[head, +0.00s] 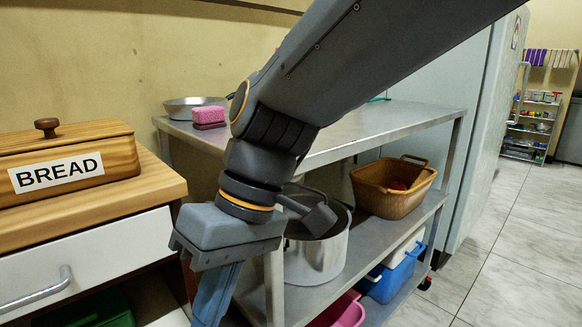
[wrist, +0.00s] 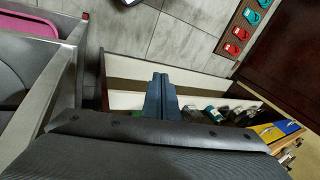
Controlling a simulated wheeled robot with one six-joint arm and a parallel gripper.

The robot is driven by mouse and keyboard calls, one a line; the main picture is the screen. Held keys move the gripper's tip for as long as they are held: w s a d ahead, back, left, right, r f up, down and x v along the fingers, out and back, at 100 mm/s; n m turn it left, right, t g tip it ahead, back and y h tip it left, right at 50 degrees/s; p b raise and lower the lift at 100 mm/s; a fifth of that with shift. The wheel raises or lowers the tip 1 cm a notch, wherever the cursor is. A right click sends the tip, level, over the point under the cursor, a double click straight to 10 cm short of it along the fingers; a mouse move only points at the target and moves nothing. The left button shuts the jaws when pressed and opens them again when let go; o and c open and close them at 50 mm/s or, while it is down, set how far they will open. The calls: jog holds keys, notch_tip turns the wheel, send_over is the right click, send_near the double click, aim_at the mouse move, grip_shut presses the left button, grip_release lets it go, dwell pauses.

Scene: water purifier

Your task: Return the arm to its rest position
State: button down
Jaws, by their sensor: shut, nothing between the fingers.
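My gripper (head: 214,295) hangs at the end of my bent arm in the head view, pointing down between the wooden counter and the metal shelf unit. Its blue-grey fingers are together and empty. The lower tips run out of the bottom of the head view. In the wrist view my gripper (wrist: 161,82) shows with its fingers side by side and nothing between them. My arm reaches in from the upper right of the head view and covers part of the shelf unit.
Close by are the wooden counter (head: 155,192) with a bread box (head: 110,152), the white drawer front (head: 110,255), and the metal shelf unit (head: 395,122). A pot (head: 318,258) and brown basket (head: 390,188) sit on its lower shelf. Tiled floor (head: 525,245) is clear at right.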

jog(key=w+d+f+m+t+h+b, duration=0.1)
jog(key=d+f+m+t+h+b, duration=0.2)
jog(key=d+f, duration=0.6)
jog(key=d+r+m+p, duration=0.4)
jog(key=d+r+p, duration=0.6)
jog(key=r+p, duration=0.4)
jog(key=d+r+m+p, duration=0.4)
jog(key=d+r+p, duration=0.6)
jog(key=p, duration=1.4)
notch_tip(320, 180, up, 4)
jog(key=shift+d+r+h, duration=0.2)
jog(key=shift+r+h, duration=0.05)
jog(key=shift+h, duration=0.15)
